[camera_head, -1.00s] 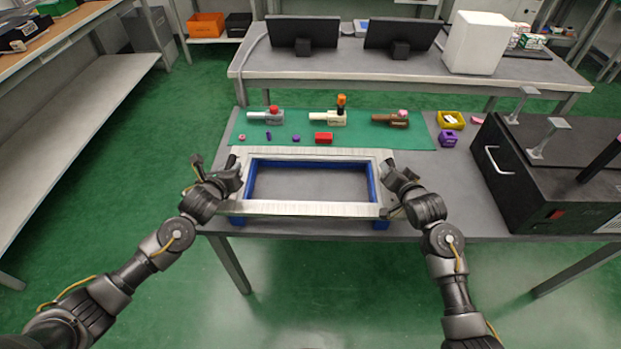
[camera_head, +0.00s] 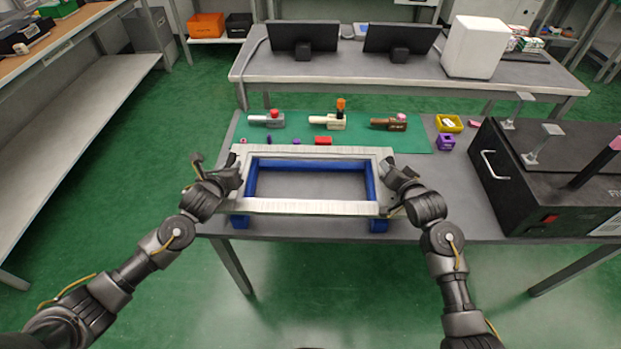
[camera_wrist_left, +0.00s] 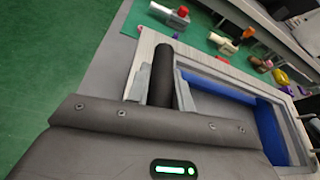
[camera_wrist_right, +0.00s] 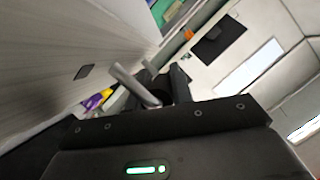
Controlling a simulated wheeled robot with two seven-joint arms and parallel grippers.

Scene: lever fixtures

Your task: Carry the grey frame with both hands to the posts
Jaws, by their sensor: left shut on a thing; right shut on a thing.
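The grey frame (camera_head: 310,207) is a flat rectangle with an open middle, near the front of the table. My left gripper (camera_head: 236,172) is shut on its left side and my right gripper (camera_head: 392,173) on its right side. The frame looks about level. Blue parts (camera_head: 310,164) show inside its opening and a blue foot (camera_head: 378,226) shows below its front edge. In the left wrist view the frame (camera_wrist_left: 143,58) lies between the fingers. The right wrist view shows a large pale surface close by. I cannot tell which parts are the posts.
A green mat (camera_head: 220,131) behind the frame holds several lever fixtures and small blocks, including a red block (camera_head: 323,141). A black box (camera_head: 520,200) with grey T-shaped brackets stands at the right.

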